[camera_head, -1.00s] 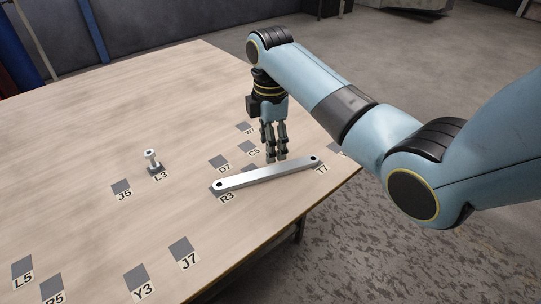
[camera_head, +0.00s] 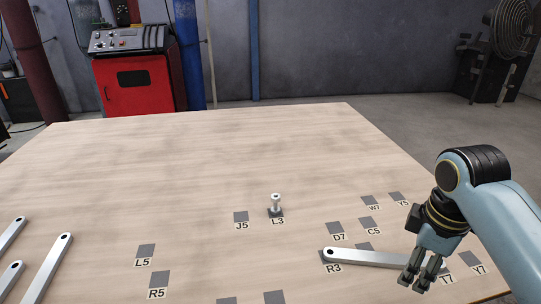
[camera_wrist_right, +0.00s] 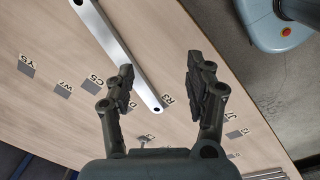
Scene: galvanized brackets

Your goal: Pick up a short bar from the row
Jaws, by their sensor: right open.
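Several silver bars lie side by side at the left edge of the head view, the nearest one (camera_head: 48,268) with a hole at its far end. Their near ends are cut off by the frame. Another silver bar (camera_head: 365,259) lies alone between marks R3 and T7; it also shows in the right wrist view (camera_wrist_right: 112,45). My right gripper (camera_head: 416,286) is open and empty, above the T7 end of that bar in the head view. In the right wrist view its fingers (camera_wrist_right: 160,68) are spread, with the lone bar's end below and between them. My left gripper is out of view.
An upright bolt (camera_head: 275,203) stands on mark L3. Flat grey labelled squares, such as J5 (camera_head: 241,217) and L5 (camera_head: 146,251), dot the wooden table (camera_head: 200,150). The table's back half is clear. A red cabinet (camera_head: 140,82) stands behind it.

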